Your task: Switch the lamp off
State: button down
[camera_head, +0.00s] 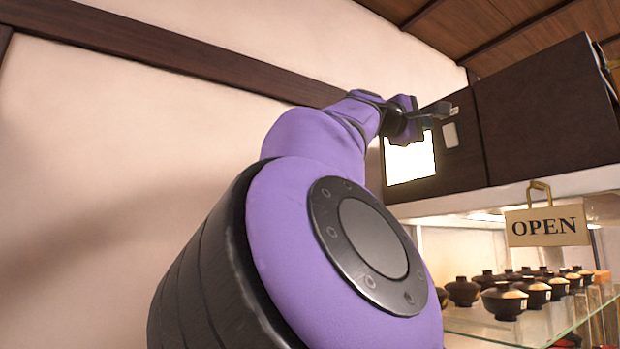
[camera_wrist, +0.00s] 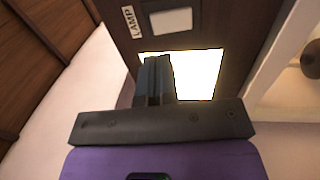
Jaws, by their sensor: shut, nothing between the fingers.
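The lamp (camera_head: 410,163) is a bright, glowing white panel on the dark brown cabinet face. It also glows in the wrist view (camera_wrist: 204,75). Beside it is a pale switch plate (camera_head: 450,134) in a dark frame, which also shows in the wrist view (camera_wrist: 171,20). A small white label reading "LAMP" (camera_wrist: 128,21) is next to the switch. My gripper (camera_head: 440,108) is shut and empty, in front of the cabinet near the switch and lamp. In the wrist view its fingers (camera_wrist: 157,62) overlap part of the lamp and point toward the switch. Contact cannot be told.
A dark cabinet (camera_head: 545,110) extends to the right. Below it, an "OPEN" sign (camera_head: 547,226) hangs from the pale shelf edge, over a glass case with several lidded bowls (camera_head: 504,301). A plain wall (camera_head: 90,150) is at left.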

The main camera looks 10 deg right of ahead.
aim_at(447, 128)
jog(key=x, duration=0.7)
jog(key=shift+d, duration=0.2)
jog(key=shift+w+d, duration=0.1)
jog(key=shift+d+r+y, duration=0.1)
jog(key=shift+d+y, duration=0.05)
jog(key=shift+y, duration=0.15)
jog(key=shift+a, duration=0.35)
jog(key=r+v, duration=0.3)
jog(key=v, duration=1)
jog(key=shift+a, duration=0.25)
